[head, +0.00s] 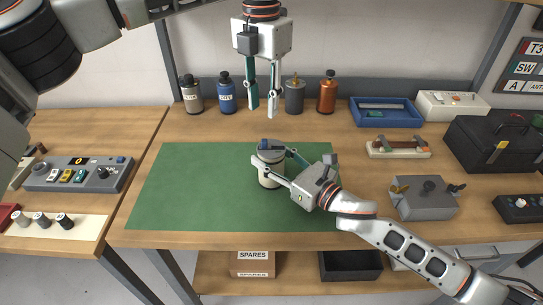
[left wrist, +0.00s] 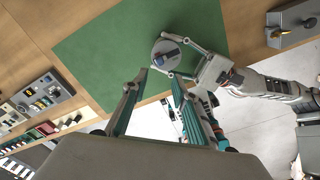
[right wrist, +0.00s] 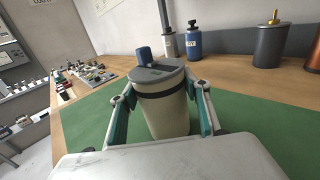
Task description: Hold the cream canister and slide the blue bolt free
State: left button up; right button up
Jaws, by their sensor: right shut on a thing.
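The cream canister (head: 270,177) stands upright on the green mat (head: 190,190), with a grey lid and a dark band. My right gripper (right wrist: 160,92) is shut on it, one finger on each side of its upper body. The blue bolt (right wrist: 145,55) lies on the lid, its rounded blue end at the left edge in the right wrist view; it also shows in the head view (head: 265,144). My left gripper (head: 262,112) is open and empty, fingers pointing down, above and behind the canister. In the left wrist view its fingertips (left wrist: 158,75) are apart near the canister lid (left wrist: 166,52).
Several bottles (head: 227,95) line the back of the bench. A blue tray (head: 385,112), a grey box with knobs (head: 423,198) and a black toolbox (head: 495,145) stand at right. A control panel (head: 80,174) is on the left bench. The mat's left side is clear.

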pick_arm(q)
grip_shut()
jog(key=a+f+m+h, duration=0.3)
jog(key=a+m+h, duration=0.6)
jog(key=a, duration=0.6)
jog(key=shift+m, duration=0.8)
